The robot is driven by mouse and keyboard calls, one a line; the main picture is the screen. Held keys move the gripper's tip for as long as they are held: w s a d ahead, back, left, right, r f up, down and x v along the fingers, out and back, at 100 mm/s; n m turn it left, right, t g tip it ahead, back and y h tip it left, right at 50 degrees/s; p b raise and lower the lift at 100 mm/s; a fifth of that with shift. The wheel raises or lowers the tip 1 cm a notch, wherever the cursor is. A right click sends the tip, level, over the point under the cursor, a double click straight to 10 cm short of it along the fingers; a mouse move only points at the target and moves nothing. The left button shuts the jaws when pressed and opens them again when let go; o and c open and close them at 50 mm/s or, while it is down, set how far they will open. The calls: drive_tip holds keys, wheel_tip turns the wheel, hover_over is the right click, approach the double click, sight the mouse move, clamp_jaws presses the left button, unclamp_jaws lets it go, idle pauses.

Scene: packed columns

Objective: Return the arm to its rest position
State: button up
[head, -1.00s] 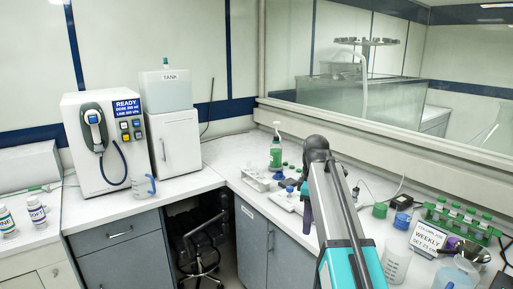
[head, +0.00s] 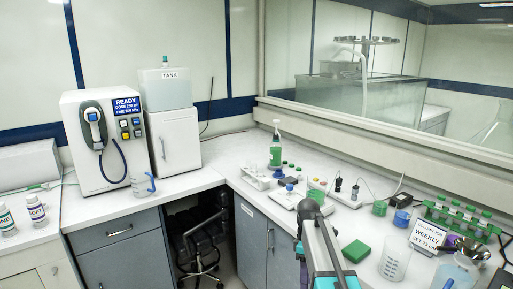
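My own arm (head: 322,250) rises from the bottom middle of the head view, with its grey and teal upper link and dark joint in front of the bench. A small part of the arm shows to the left of this link, low beside the cabinet front. The fingers of my gripper cannot be made out, so I cannot see whether it holds anything.
A green block (head: 356,251) lies on the bench just right of my arm. Nearby stand a clear beaker (head: 395,260), a blue cup (head: 402,219), a WEEKLY sign (head: 428,235) and a green tube rack (head: 462,220). A green-labelled bottle (head: 275,152) stands farther back.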

drive_tip(key=s+f+m+g+b, duration=0.1)
drive_tip(key=s+f+m, duration=1.2)
drive_tip(key=s+f, duration=2.3)
wheel_tip(320, 180, down, 3)
drive_tip(key=shift+s+r+g, duration=0.1)
drive_tip(key=shift+s+g, duration=0.2)
drive_tip(key=shift+g, duration=0.2)
